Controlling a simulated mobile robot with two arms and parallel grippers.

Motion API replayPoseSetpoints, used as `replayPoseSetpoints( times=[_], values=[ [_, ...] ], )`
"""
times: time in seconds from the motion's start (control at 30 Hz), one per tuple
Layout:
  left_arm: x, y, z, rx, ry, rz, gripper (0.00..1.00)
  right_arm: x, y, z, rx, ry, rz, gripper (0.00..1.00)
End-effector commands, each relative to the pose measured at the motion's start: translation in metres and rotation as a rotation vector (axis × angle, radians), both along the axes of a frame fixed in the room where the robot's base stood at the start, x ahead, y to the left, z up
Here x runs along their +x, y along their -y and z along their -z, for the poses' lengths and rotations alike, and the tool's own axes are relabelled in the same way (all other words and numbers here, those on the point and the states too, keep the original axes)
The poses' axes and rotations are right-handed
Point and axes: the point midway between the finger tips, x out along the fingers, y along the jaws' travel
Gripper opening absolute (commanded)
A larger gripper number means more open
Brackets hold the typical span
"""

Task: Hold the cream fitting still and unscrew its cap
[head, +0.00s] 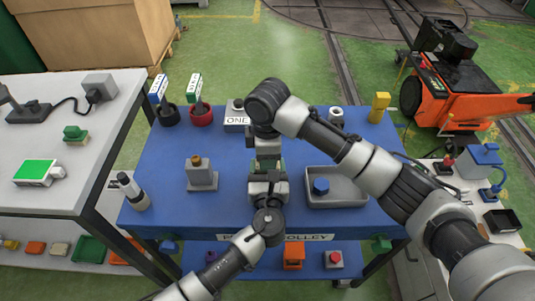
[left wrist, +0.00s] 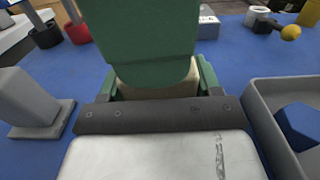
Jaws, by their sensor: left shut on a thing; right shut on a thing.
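The cream fitting (left wrist: 160,91) shows only as a small pale patch in the left wrist view, between the green fingers of my left gripper (left wrist: 158,84). In the head view my left gripper (head: 268,168) comes from the front over the middle of the blue trolley top and is shut on the fitting. My right gripper (head: 267,150) reaches down from above, just beyond the left one, and is shut at the top of the fitting. Its broad green finger (left wrist: 150,40) fills the upper middle of the left wrist view. The cap is hidden behind that finger, so its seating cannot be seen.
A grey tray (head: 350,202) with a blue piece (head: 321,186) stands close on the right. A grey block (head: 202,182) with a brown top stands left. A box marked ONE (head: 237,119), a red pot (head: 200,117) and a yellow piece (head: 380,106) stand at the back.

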Motion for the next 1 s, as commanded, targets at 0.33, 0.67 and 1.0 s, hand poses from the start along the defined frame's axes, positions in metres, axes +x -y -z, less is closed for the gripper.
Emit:
replayPoseSetpoints(
  times=[0.33,0.67,1.0],
  values=[
    [0.000,0.000,0.000,0.000,0.001,0.001,0.21,0.000,0.000,0.001,-0.001,-0.001,-0.079,0.14],
    [0.000,0.000,0.000,0.000,0.000,0.000,0.21,0.000,0.000,-0.003,0.000,0.000,-0.078,0.14],
    [0.000,0.000,0.000,0.000,0.000,0.000,0.21,0.000,0.000,-0.012,0.001,0.001,-0.077,0.14]
  ],
)
